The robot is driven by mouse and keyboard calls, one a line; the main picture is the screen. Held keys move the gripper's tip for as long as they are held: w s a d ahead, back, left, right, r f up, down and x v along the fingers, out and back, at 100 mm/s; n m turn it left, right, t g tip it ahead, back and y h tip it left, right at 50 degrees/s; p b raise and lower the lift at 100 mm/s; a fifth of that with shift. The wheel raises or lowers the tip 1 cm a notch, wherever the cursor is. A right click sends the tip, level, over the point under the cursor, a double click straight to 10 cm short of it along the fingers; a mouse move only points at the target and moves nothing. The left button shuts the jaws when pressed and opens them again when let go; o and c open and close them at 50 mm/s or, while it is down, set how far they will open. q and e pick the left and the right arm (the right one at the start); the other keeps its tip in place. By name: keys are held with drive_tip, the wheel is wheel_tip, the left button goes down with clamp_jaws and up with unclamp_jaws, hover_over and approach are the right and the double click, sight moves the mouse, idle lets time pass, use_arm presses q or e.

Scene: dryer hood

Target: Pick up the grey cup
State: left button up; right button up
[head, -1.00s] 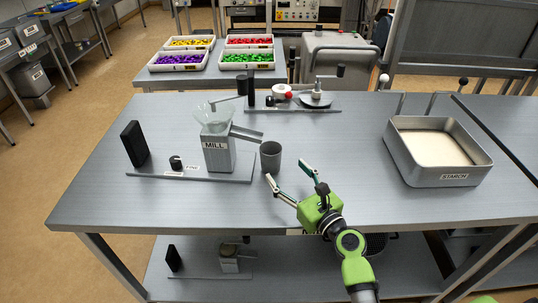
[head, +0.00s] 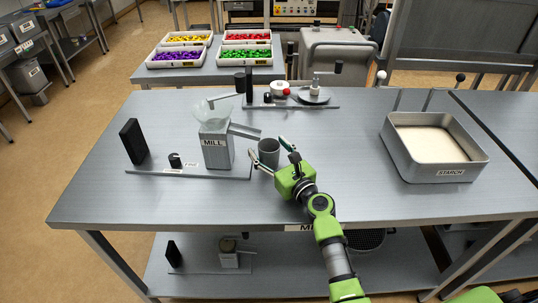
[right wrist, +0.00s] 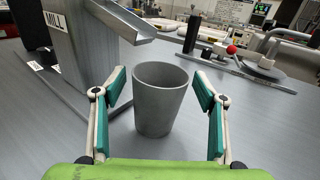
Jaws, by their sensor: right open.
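The grey cup (head: 269,153) stands upright on the grey table, just right of the mill (head: 216,146) and near the end of its spout. In the right wrist view the cup (right wrist: 160,98) is centred just ahead of my right gripper (right wrist: 160,95), its open top empty. The two fingers are spread, one on each side of the cup, with a gap showing on both sides. In the head view my right gripper (head: 271,152) reaches the near side of the cup and hides part of its lower body. My left gripper is not in view.
The mill's spout (right wrist: 122,20) overhangs close to the cup's left side. A starch tray (head: 437,176) stands at the right. A second device with a red knob (head: 286,92) stands behind the cup. The table's middle right is clear.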

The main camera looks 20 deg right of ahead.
drive_tip(key=c, duration=1.3)
drive_tip(key=shift+r, duration=0.1)
